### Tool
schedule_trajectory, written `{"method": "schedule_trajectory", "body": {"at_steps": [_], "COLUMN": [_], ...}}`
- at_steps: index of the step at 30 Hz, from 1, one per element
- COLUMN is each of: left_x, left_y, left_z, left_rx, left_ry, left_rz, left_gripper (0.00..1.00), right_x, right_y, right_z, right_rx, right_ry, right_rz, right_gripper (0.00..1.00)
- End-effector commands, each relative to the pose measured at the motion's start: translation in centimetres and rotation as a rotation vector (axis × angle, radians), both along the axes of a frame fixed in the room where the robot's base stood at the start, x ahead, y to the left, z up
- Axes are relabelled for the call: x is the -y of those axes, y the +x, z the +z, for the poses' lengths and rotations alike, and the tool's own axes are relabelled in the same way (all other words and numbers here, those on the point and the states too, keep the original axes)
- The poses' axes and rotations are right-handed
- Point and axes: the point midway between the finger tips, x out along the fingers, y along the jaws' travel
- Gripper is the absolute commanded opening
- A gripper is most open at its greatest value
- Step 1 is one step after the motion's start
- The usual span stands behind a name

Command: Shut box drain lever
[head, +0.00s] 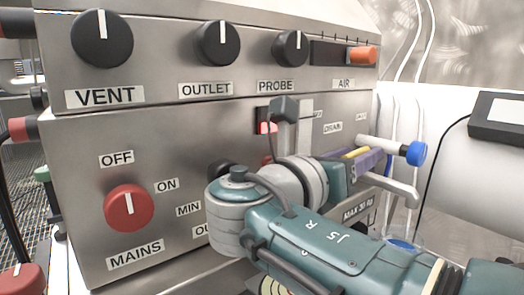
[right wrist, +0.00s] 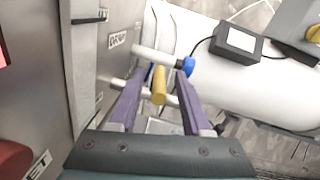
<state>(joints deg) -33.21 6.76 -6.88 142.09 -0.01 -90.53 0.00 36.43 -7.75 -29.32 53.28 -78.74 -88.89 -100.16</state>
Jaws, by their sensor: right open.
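The DRAIN label (head: 332,127) is on the right part of the steel box front; it also shows in the right wrist view (right wrist: 118,39). Below it, a yellow handle (right wrist: 159,84), apparently the drain lever, stands out beside a pale pipe. In the head view only a strip of yellow (head: 357,153) shows. My right gripper (right wrist: 157,100) is open, its purple fingers on either side of the yellow handle with gaps visible. In the head view my right gripper (head: 372,160) is partly hidden by its own wrist. My left gripper is not in view.
A white rod with a blue end (head: 416,153) sticks out just above my right fingers. The box front (head: 80,190) carries black knobs and a red MAINS knob (head: 129,208). A dark device (head: 500,120) with a cable sits on the white surface at right.

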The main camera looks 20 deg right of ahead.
Motion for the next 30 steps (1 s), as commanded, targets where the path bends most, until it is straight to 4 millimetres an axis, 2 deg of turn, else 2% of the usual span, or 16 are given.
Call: {"method": "schedule_trajectory", "body": {"at_steps": [12, 15, 21, 30], "left_x": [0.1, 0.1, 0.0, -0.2], "left_y": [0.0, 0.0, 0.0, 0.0], "left_z": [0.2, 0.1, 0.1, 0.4], "left_rx": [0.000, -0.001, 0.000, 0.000], "left_ry": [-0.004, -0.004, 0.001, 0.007], "left_rz": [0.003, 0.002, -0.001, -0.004], "left_gripper": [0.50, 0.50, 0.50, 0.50], "right_x": [-6.6, -7.7, -8.5, -8.2], "right_y": [-3.6, -4.3, -4.8, -4.7], "right_z": [0.0, -0.1, 0.0, 0.1], "right_rx": [-0.001, -0.001, 0.000, 0.007], "right_ry": [0.002, 0.002, 0.000, 0.020], "right_rz": [0.002, 0.001, -0.001, -0.004], "right_gripper": [0.48, 0.48, 0.48, 0.48]}}
